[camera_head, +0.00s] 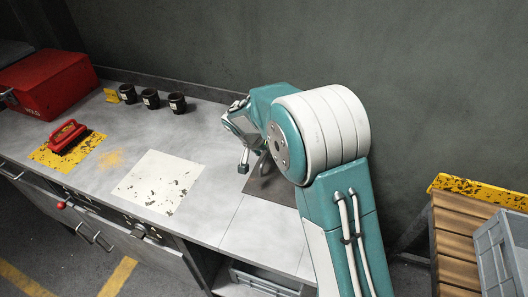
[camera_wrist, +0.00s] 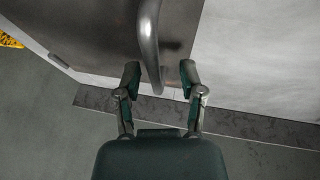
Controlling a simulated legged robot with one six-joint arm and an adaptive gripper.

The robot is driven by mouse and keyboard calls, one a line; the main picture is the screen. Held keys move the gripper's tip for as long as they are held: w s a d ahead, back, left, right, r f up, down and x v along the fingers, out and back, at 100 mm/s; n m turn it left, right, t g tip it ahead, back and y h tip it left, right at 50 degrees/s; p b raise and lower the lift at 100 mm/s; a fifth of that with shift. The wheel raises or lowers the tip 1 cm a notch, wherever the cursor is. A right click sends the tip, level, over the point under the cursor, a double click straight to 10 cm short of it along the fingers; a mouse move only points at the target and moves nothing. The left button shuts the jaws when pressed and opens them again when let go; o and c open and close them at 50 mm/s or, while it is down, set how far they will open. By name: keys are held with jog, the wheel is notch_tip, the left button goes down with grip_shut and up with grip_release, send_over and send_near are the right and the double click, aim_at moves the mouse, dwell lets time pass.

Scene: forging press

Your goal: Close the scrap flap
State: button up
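The scrap flap appears to be the dark brown metal plate (camera_head: 270,184) at the right part of the bench, partly hidden behind my arm in the head view. In the wrist view the dark plate (camera_wrist: 90,30) fills the upper left and middle, with a curved grey metal handle (camera_wrist: 149,40) on it. My gripper (camera_wrist: 160,78) is open, one finger on each side of the handle's lower end, with visible gaps to both. How far the flap is tilted, I cannot tell.
The grey bench top (camera_head: 250,232) holds a pale worn sheet (camera_head: 158,182), a red-handled tool (camera_head: 67,136) on a yellow patch, several black cups (camera_head: 151,98) and a red box (camera_head: 50,84). A wall stands behind. A wooden rack (camera_head: 458,240) with a grey crate (camera_head: 503,252) is at right.

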jog(key=v, duration=1.2)
jog(key=shift+f, duration=0.1)
jog(key=s+d+r+n+y, duration=0.2)
jog(key=s+d+r, duration=0.7)
jog(key=s+d, duration=0.35)
jog(key=s+d+n+t+y, duration=0.1)
jog(key=s+d, duration=0.1)
jog(key=s, duration=0.6)
jog(key=s+d+n+t, duration=0.1)
jog(key=s+d, duration=0.1)
jog(key=s, duration=0.6)
jog(key=shift+s+d+f+y, duration=0.3)
jog(key=shift+f+y, duration=0.1)
jog(key=shift+f, duration=0.05)
